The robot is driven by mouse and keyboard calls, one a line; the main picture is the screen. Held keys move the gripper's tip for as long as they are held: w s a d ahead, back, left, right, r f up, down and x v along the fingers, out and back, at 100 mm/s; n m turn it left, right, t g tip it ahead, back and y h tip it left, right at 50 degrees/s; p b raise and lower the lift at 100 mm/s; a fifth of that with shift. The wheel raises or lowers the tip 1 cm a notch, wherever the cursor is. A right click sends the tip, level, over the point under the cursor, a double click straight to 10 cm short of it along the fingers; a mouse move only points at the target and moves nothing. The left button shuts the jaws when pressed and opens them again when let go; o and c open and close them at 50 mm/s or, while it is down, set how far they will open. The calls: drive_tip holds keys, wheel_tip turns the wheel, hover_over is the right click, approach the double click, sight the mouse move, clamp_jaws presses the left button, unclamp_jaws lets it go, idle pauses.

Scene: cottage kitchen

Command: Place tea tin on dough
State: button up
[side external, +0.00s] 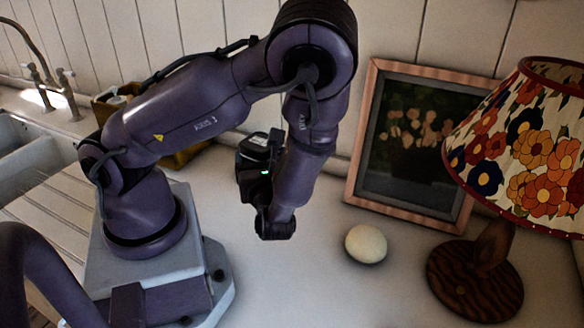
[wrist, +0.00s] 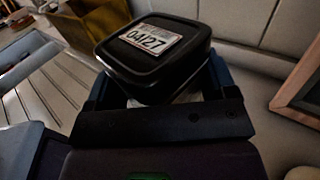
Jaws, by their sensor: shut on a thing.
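The tea tin (wrist: 155,58) is a dark, rounded box with a white "04/27" label on its lid, seen in the wrist view. My gripper (wrist: 157,84) is shut on it, with one finger on each side. In the side external view my gripper (side external: 257,158) is above the counter, left of the dough, and the tin is mostly hidden there. The dough (side external: 366,243) is a pale, rounded lump on the counter, in front of the picture frame. Nothing is on top of it. A pale edge at the bottom right of the wrist view may be the dough.
A framed flower picture (side external: 420,145) leans on the wall behind the dough. A flowered lamp (side external: 525,140) with a dark wooden base (side external: 474,285) stands to the right. A yellowish crate (wrist: 88,28) and the sink (side external: 30,150) are at the left. The counter (side external: 300,290) in front is clear.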

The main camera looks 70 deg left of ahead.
drive_tip(key=shift+s+d+r, duration=0.1)
drive_tip(key=shift+s+r, duration=0.05)
drive_tip(key=shift+s, duration=0.05)
drive_tip(key=shift+w+d+t, duration=0.2)
drive_tip(key=shift+t, duration=0.1)
drive_tip(key=w+d+m+t+h, duration=0.2)
drive_tip(key=w+d+m+t, duration=0.1)
drive_tip(key=w+t, duration=0.15)
drive_tip(key=w+d+m+t+h, duration=0.2)
drive_tip(key=w+d+m+t, duration=0.15)
drive_tip(key=w, duration=0.25)
drive_tip(key=m+t+h, duration=0.5)
drive_tip(key=m+h, duration=0.1)
drive_tip(key=h, duration=0.1)
hover_over(368, 232)
wheel_tip(368, 232, down, 2)
drive_tip(key=shift+n, duration=0.35)
drive_tip(key=shift+w+f, duration=0.1)
drive_tip(key=shift+f, duration=2.25)
drive_tip(key=o, duration=1)
drive_tip(key=shift+f, duration=0.2)
